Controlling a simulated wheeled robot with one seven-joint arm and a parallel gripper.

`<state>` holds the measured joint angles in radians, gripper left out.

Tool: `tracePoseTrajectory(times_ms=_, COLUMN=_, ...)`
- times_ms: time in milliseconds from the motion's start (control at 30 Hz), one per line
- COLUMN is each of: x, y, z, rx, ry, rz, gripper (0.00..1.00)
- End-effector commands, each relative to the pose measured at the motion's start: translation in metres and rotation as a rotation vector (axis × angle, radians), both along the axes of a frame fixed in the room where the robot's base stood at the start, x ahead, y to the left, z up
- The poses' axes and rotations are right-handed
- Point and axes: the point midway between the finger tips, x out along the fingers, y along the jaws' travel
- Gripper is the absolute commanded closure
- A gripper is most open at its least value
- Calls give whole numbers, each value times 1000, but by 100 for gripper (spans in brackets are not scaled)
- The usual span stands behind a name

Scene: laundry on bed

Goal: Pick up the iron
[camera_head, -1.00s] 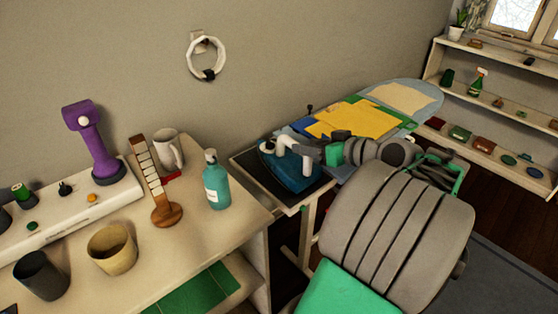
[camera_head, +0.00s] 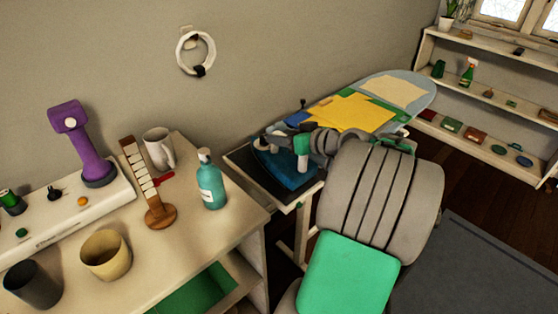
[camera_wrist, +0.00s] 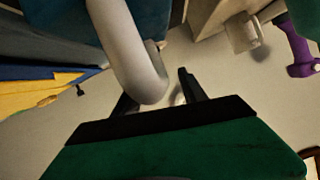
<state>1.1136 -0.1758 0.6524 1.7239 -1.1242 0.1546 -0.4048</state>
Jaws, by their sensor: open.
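The iron (camera_head: 287,173) has a blue body and a pale grey handle. It rests on the dark pad at the near end of the ironing board. My gripper (camera_head: 290,141) is at the iron's handle, and my arm hides part of it. In the wrist view, the iron's grey handle (camera_wrist: 127,45) looms close and overlaps one of the black fingers of my gripper (camera_wrist: 158,92). The fingers are apart. I cannot tell whether the handle is fully between them. The iron's blue body (camera_wrist: 152,18) fills part of the top edge.
The ironing board (camera_head: 415,85) carries folded yellow cloth (camera_head: 352,112). On the left, a table (camera_head: 225,225) holds a teal bottle (camera_head: 210,182), a mug (camera_head: 158,149) and a purple dumbbell-like object (camera_head: 84,145). Shelves (camera_head: 450,90) stand at the right.

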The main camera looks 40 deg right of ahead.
Motion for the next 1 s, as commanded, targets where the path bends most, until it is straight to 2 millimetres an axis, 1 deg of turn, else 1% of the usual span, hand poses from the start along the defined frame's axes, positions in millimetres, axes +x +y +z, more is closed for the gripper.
tracePoseTrajectory(times_ms=33, x=0, y=0, z=0, rx=0, ry=0, rz=0, gripper=53)
tracePoseTrajectory(times_ms=67, x=0, y=0, z=0, rx=0, ry=0, rz=0, gripper=55)
tracePoseTrajectory(times_ms=600, x=0, y=0, z=0, rx=0, ry=0, rz=0, gripper=99)
tracePoseTrajectory(times_ms=1000, x=0, y=0, z=0, rx=0, ry=0, rz=0, gripper=100)
